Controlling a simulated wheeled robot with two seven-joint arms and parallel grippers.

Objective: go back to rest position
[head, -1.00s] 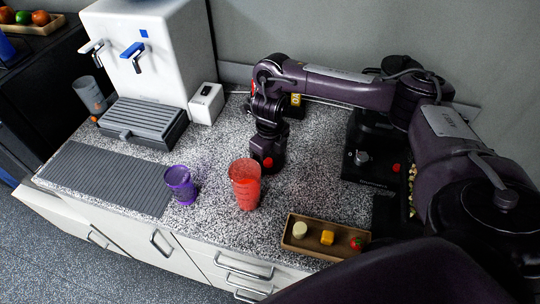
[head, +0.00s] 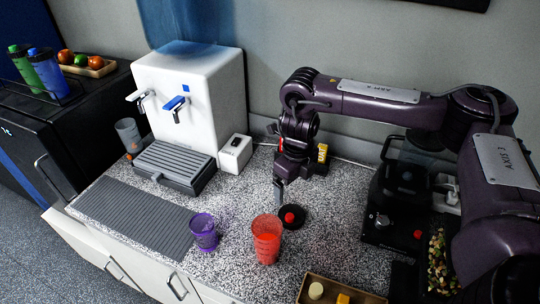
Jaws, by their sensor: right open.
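My right gripper (head: 281,188) is above the speckled counter (head: 235,205), with its fingers pointing down. It is open and holds nothing that I can see. Just below and beside its fingertips, a dark round piece with a red knob (head: 291,217) rests on the counter, apart from the fingers as far as I can tell. My right arm reaches in from the right side, bent over the counter. My left gripper is not in view.
A red cup (head: 267,240) and a purple cup (head: 204,232) stand near the front edge. A wooden tray (head: 312,290) with food pieces is at the bottom. A white dispenser (head: 190,95) stands at the back left, a black blender-like appliance (head: 395,215) at right.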

